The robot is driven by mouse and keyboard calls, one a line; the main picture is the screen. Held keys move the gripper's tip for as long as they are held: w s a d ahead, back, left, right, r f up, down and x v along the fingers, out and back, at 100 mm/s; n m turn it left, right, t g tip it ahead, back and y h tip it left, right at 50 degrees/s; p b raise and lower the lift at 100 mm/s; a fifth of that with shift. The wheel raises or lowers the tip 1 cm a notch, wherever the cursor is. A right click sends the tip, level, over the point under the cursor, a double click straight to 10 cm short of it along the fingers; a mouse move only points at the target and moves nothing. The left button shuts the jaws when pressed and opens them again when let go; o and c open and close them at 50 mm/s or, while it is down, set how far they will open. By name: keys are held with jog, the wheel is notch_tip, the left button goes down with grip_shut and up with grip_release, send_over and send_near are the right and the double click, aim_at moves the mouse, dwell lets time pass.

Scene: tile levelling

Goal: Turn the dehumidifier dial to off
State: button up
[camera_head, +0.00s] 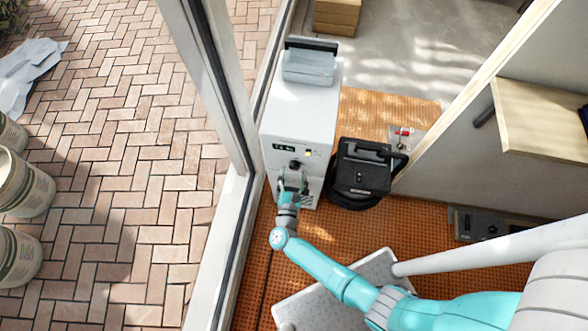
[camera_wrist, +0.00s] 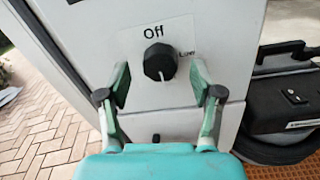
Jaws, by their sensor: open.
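The dehumidifier (camera_head: 303,115) is a tall white box standing by the window frame; its front panel also shows in the wrist view (camera_wrist: 220,60). Its black dial (camera_wrist: 160,62) sits on a white label with "Off" above it and a partly hidden word, seemingly "Low", at its right. In the head view the dial (camera_head: 295,165) shows just above my gripper (camera_head: 292,178). In the wrist view my gripper (camera_wrist: 160,85) is open, one finger on each side of the dial, with gaps between; I cannot tell the depth.
A black boxy machine (camera_head: 362,172) stands close to the right of the dehumidifier. A window frame (camera_head: 232,200) runs along the left, with brick paving and buckets (camera_head: 22,188) beyond. A wooden shelf (camera_head: 545,115) juts out at right. Orange matting (camera_head: 330,235) covers the floor.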

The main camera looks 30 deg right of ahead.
jog(key=shift+x, duration=0.85)
jog(key=c, duration=1.1)
jog(key=shift+c, duration=0.2)
